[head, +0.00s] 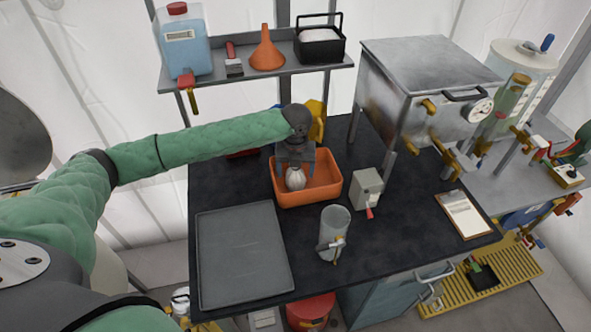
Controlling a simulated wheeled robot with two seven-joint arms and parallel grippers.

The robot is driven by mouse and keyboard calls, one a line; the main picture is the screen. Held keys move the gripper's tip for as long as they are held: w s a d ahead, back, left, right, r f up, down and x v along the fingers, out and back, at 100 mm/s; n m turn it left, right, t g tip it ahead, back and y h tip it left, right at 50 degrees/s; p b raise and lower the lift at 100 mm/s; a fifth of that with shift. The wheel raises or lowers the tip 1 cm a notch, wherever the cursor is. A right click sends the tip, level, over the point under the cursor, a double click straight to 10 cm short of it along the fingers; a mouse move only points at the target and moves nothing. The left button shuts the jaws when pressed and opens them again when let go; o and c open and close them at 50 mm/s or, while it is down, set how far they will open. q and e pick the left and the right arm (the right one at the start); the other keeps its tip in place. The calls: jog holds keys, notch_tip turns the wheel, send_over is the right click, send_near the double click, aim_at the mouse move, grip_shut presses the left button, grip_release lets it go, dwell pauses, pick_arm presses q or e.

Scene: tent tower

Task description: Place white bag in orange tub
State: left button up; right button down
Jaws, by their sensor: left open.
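The orange tub (326,190) stands on the dark worktop near its middle. The small white bag (295,178) is inside the tub, toward its left side. My left gripper (294,165) reaches in from the left and points down over the tub, right above the bag. It is open, with its fingers close around the top of the bag; I cannot tell whether they touch it. My right gripper is not in view.
A grey tray (243,255) lies at the front left of the worktop (400,230). A metal chamber (425,85) is at the back right. A shelf (200,76) with a funnel hangs behind.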

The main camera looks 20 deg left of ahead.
pick_arm(q)
jog(key=shift+r, duration=0.2)
notch_tip(320, 180, up, 6)
jog(key=b, duration=0.2)
jog(key=shift+w+f+b, duration=0.1)
jog(key=shift+f+b, duration=0.05)
jog(key=shift+b, duration=0.2)
jog(key=shift+r, duration=0.8)
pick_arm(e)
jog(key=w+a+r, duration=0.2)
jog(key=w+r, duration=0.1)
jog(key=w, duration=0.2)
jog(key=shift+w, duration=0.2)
